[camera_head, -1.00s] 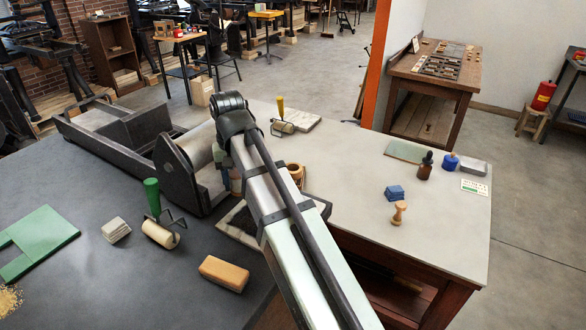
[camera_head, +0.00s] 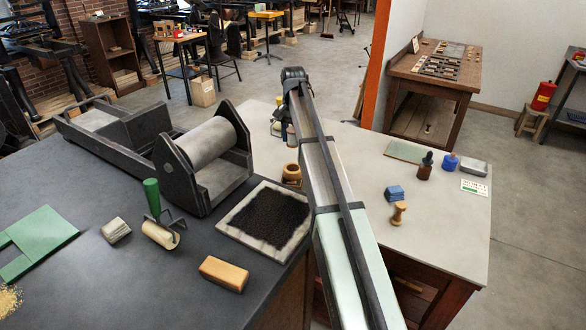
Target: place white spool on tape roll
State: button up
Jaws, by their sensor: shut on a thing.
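A tan ring (camera_head: 292,169), which looks like the tape roll, sits on the pale table just left of my arm. Its right side is close to the arm's outline, and a tan piece shows just below it. I cannot make out a white spool. My arm runs from the bottom edge up to a dark joint near the back of the table. My gripper and anything in it are hidden behind the arm.
A press with a grey roller (camera_head: 208,143) stands left of my arm, with a black inked slab (camera_head: 266,217) before it. A tan block (camera_head: 224,273) lies in front. Right of my arm are a blue block (camera_head: 395,193), a wooden stamp (camera_head: 399,213) and a dropper bottle (camera_head: 424,167).

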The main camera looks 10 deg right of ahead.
jog(key=shift+w+d+f, duration=0.1)
jog(key=shift+w+f, duration=0.3)
jog(key=shift+f, duration=4.65)
jog(key=shift+f, duration=0.15)
jog(key=o, duration=1)
jog(key=shift+o, duration=0.2)
